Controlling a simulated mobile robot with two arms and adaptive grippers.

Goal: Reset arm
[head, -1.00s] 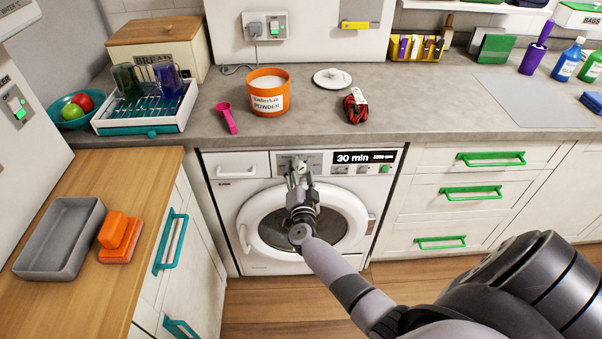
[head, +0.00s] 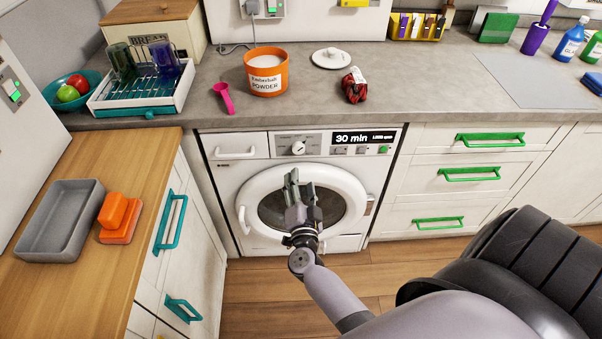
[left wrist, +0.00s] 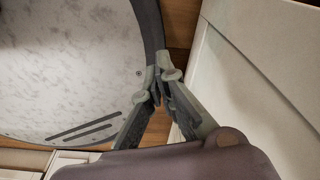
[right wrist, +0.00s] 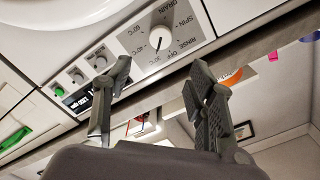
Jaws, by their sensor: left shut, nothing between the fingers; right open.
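My right gripper (head: 301,188) is in front of the washer-dryer (head: 235,178), before its closed round door (head: 262,212). It is open and empty, with its fingers pointing up toward the control panel. In the right wrist view the two fingers (right wrist: 160,85) stand apart, with the dial (right wrist: 161,38) and the lit display (right wrist: 85,97) beyond them. My left gripper (left wrist: 160,85) shows only in the left wrist view, shut and empty. A pale round surface with a dark rim (left wrist: 70,60) and a white panel (left wrist: 270,70) are near it.
The grey counter (head: 420,85) holds an orange powder tub (head: 266,76), a pink scoop (head: 223,97), a white lid (head: 331,58) and a dark red item (head: 354,86). The side wooden counter (head: 110,270) bears a grey tray (head: 62,222). Floor (head: 260,295) shows before the machine.

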